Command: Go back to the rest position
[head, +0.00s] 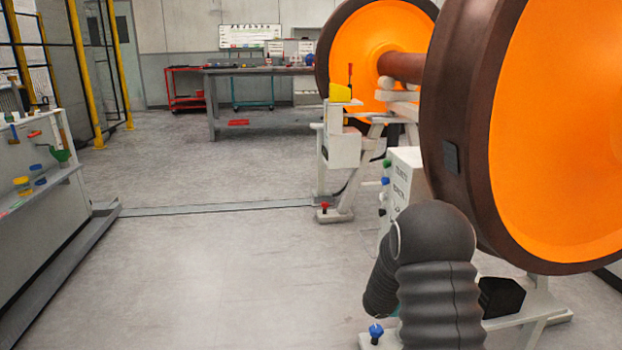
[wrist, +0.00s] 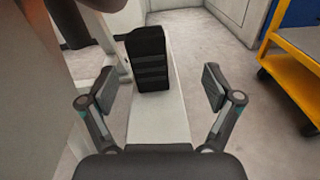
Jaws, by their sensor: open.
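My gripper (wrist: 158,92) shows in the wrist view with its two fingers spread apart and nothing between them. A black box-like object (wrist: 149,58) stands on a pale narrow beam (wrist: 160,122) ahead of the fingers; I cannot tell the exact gap. The black object also shows in the head view (head: 501,297), low at the right beside my dark sleeved arm. The gripper itself is hidden in the head view.
A large wheelset with orange wheel faces (head: 560,130) stands close at the right on a white frame (head: 345,150). A bench (head: 30,195) lines the left. Open floor (head: 220,270) lies between. A yellow cart (wrist: 295,75) is at right in the wrist view.

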